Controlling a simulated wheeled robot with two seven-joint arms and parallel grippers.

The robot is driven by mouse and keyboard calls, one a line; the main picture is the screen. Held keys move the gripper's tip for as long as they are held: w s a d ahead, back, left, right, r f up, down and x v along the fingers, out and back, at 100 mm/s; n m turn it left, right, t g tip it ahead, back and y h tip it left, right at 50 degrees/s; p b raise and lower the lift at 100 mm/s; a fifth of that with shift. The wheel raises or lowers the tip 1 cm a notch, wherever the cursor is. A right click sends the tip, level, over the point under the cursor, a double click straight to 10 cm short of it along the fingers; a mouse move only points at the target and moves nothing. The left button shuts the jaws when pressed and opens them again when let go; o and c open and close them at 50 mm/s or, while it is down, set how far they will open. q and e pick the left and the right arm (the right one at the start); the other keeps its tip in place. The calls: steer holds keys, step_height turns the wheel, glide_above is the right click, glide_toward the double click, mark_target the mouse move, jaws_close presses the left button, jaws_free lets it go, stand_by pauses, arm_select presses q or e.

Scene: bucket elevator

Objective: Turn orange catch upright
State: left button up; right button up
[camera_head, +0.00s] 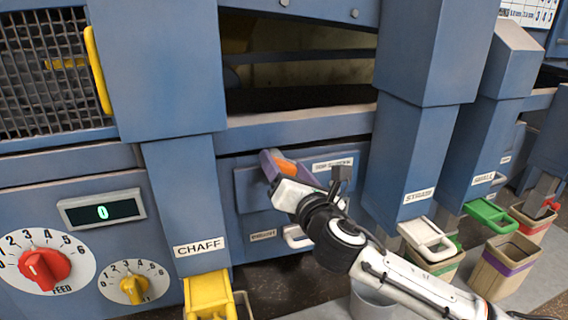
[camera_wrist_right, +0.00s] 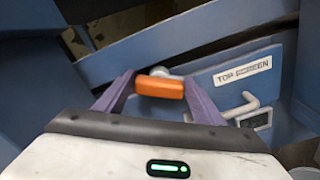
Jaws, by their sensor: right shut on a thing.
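The orange catch (camera_head: 286,165) is on the blue panel labelled TOP SCREEN, left of that label. In the head view it looks slanted, partly covered by my right gripper. In the right wrist view the orange catch (camera_wrist_right: 160,87) shows as a short block in front of a round grey pivot. My right gripper (camera_head: 279,164) has purple fingers, one at each end of the catch. In the right wrist view my right gripper (camera_wrist_right: 160,88) is shut on it. My left gripper is not in view.
The TOP SCREEN label (camera_head: 333,164) is beside the catch. A pale handle (camera_head: 297,238) is lower on the machine. Blue chutes marked CHAFF (camera_head: 186,200) and STRAW (camera_head: 415,150) stand either side. A dark opening (camera_head: 300,75) is above.

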steer(key=m, duration=0.4)
steer(key=m+p, duration=0.1)
steer(key=m, duration=0.1)
steer(key=shift+d+f+m, duration=0.2)
steer(key=shift+f+m, duration=0.1)
steer(key=m, duration=0.5)
steer(key=shift+w+f+p, duration=0.1)
steer(key=shift+f+p, duration=0.15)
steer(key=shift+p, duration=0.05)
steer(key=shift+m, duration=0.3)
steer(key=o, duration=1.1)
steer(key=shift+c, duration=0.2)
steer(key=v, duration=1)
steer(key=shift+d, duration=0.1)
